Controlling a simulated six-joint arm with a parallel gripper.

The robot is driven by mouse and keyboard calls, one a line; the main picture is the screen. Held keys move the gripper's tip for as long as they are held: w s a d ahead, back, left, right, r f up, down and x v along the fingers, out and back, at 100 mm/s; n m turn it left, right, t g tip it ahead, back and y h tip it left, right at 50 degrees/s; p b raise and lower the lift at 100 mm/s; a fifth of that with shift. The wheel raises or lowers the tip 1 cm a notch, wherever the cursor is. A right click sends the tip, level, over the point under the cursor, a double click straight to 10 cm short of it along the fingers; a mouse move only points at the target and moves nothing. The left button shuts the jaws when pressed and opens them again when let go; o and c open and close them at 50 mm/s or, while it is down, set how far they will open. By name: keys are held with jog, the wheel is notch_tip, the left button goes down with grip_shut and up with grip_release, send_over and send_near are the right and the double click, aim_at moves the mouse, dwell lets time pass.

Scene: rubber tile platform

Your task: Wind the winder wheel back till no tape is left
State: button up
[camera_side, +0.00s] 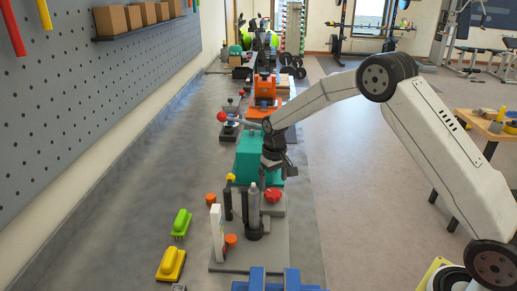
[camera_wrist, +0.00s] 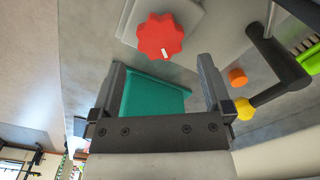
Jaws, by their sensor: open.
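A red lobed knob (camera_side: 272,195) with a white mark sits on a grey block near the platform's front. It also shows at the top of the wrist view (camera_wrist: 160,36), ahead of my fingertips and apart from them. I cannot tell surely whether it is the winder wheel, and I make out no tape. My gripper (camera_side: 279,166) is above and behind the knob in the side view, beside a teal block (camera_side: 249,160). In the wrist view my gripper (camera_wrist: 161,66) is open and empty, with the teal block (camera_wrist: 155,97) showing between its fingers.
A dark post with a yellow tip (camera_side: 230,177), a grey upright cylinder (camera_side: 254,205) and a white upright panel (camera_side: 216,232) stand near the knob. A green brush (camera_side: 181,222) and yellow brush (camera_side: 171,264) lie left. Blue parts (camera_side: 270,282) are in front. Orange equipment (camera_side: 264,90) stands behind.

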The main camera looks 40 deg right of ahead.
aim_at(273, 192)
jog(key=shift+f, duration=2.35)
jog(key=c, duration=1.1)
jog(key=shift+n, duration=0.3)
jog(key=n, duration=0.3)
jog(key=shift+n, duration=1.8)
